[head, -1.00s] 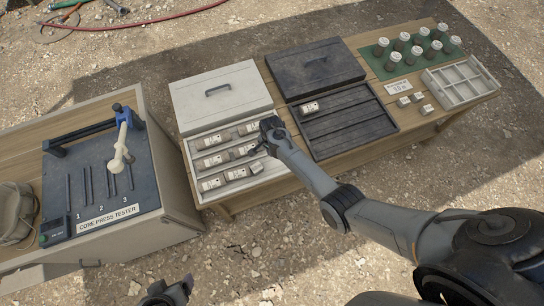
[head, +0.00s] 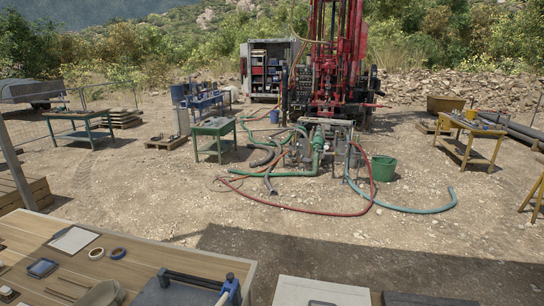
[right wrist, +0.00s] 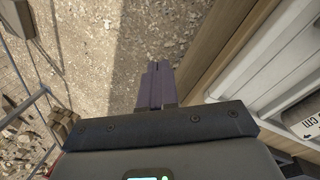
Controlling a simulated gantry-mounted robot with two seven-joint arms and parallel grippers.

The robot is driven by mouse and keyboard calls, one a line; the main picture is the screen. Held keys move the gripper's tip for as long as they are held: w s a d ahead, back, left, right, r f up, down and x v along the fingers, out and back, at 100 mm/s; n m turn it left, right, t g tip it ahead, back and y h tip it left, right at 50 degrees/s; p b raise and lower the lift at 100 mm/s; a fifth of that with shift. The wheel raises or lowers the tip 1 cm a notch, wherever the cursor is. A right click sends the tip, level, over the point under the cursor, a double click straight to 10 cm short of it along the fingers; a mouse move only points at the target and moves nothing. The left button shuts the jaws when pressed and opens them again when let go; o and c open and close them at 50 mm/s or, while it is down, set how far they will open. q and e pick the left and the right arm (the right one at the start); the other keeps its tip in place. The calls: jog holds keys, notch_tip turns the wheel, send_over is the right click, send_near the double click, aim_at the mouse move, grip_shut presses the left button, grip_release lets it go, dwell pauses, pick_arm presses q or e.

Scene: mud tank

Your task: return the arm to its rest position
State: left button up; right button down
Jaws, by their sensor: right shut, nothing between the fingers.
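My right gripper (right wrist: 156,70) shows in the right wrist view with its two dark fingers together and nothing between them. It is over bare gravel ground, just left of a wooden table edge (right wrist: 225,50). Neither arm shows in the head view, and my left gripper is not in view.
In the right wrist view a white tray (right wrist: 268,68) lies right of the fingers. In the head view a wooden table (head: 135,262) fills the lower left, beside a white lid (head: 322,291). A red drill rig (head: 335,60) stands far off.

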jog(key=s+r+n+t+p, duration=0.1)
jog(key=s+r+n+p, duration=0.3)
jog(key=s+r, duration=0.75)
pick_arm(q)
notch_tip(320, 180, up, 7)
jog(key=p, duration=0.2)
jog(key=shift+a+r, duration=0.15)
pick_arm(e)
jog(key=w+a+r+n+t, duration=0.1)
jog(key=r+n, duration=0.5)
jog(key=r, duration=0.7)
jog(key=w+a+r+n+t, duration=0.2)
jog(key=a+r+n, duration=0.3)
jog(key=r, duration=0.9)
jog(key=shift+w+a+n+t+y, duration=0.2)
jog(key=shift+n+t+y, duration=0.25)
jog(key=shift+t, duration=0.45)
